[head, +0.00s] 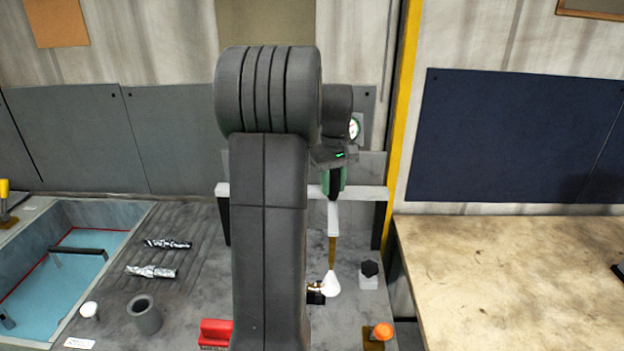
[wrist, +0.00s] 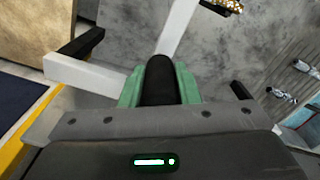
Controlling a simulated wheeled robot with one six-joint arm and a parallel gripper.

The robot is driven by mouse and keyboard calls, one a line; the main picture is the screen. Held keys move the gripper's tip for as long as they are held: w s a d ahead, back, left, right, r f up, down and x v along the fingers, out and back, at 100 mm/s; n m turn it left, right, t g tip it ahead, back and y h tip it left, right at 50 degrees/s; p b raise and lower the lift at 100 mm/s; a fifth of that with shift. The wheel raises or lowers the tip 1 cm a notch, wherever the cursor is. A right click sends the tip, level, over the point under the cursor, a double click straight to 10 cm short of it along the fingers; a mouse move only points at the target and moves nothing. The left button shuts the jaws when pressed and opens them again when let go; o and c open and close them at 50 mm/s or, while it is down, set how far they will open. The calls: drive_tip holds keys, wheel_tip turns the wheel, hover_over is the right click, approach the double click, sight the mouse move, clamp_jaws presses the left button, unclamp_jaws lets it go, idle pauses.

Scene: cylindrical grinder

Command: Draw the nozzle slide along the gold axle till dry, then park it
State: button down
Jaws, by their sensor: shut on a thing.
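My gripper (head: 333,182) has green fingers shut on the black grip of the nozzle slide; the black grip (wrist: 160,80) shows between the fingers in the wrist view. The slide's white arm (head: 333,218) reaches down to a brass nozzle (head: 332,250). A white cone, apparently a jet, spreads below the nozzle tip. The gold axle (head: 315,287) shows only as a short piece beside the cone; my arm hides the rest. In the wrist view the axle (wrist: 228,6) is at the top edge, speckled with bright spots. A white rail (head: 366,192) crosses behind the grip.
A black knob on a pale block (head: 368,283) stands right of the nozzle. An orange button (head: 383,331) and a red block (head: 215,333) are in front. A blue-lined basin (head: 60,280), metal pieces (head: 150,271) and a grey cup (head: 144,315) lie left. A worn table (head: 500,270) is right.

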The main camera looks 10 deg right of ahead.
drive_tip(key=shift+s+d+r, duration=0.1)
drive_tip(key=shift+s+d, duration=0.15)
drive_tip(key=shift+d, duration=0.65)
drive_tip(key=shift+s+d+f, duration=0.1)
drive_tip(key=shift+s+d, duration=0.15)
drive_tip(key=shift+d, duration=0.65)
drive_tip(key=shift+s+d+r, duration=0.1)
drive_tip(key=shift+s+d, duration=0.15)
drive_tip(key=shift+d, duration=0.65)
drive_tip(key=c, duration=1.1)
unclamp_jaws()
wheel_tip(320, 180, up, 14)
drive_tip(key=shift+f+b, duration=0.15)
drive_tip(key=shift+b, duration=0.4)
